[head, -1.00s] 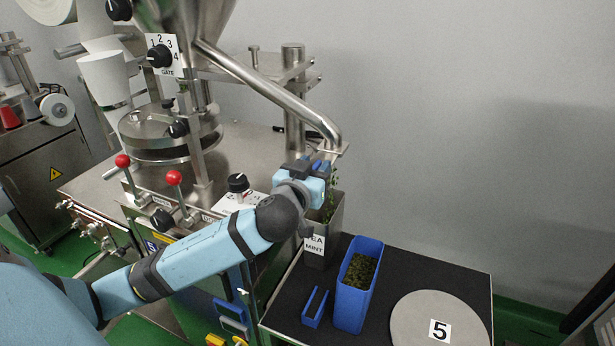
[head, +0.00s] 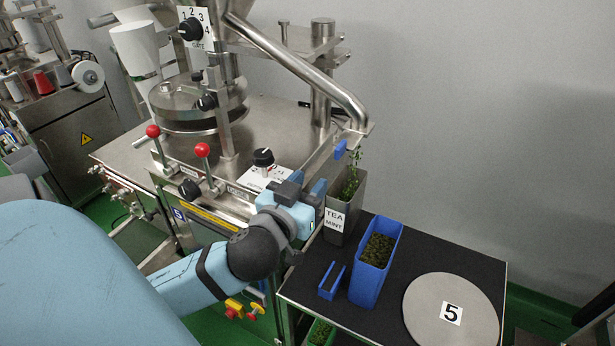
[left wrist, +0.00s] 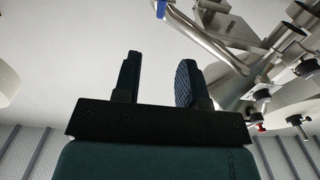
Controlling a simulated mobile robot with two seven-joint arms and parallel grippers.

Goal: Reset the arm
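My left gripper (head: 304,184) is at the front edge of the machine, left of the tea mint container and below the spout. It also shows in the left wrist view (left wrist: 160,78), where its two dark fingers stand apart with nothing between them. My light blue left arm (head: 190,285) comes in from the lower left and hides part of the machine front. My right gripper is not in view.
The steel machine has a slanted spout (head: 305,78) with a blue tip (head: 340,149). A tea mint container (head: 345,200), a blue bin (head: 378,275) of dark leaves, a blue U-shaped piece (head: 331,282) and a round plate (head: 430,310) marked 5 stand on the black table (head: 480,262).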

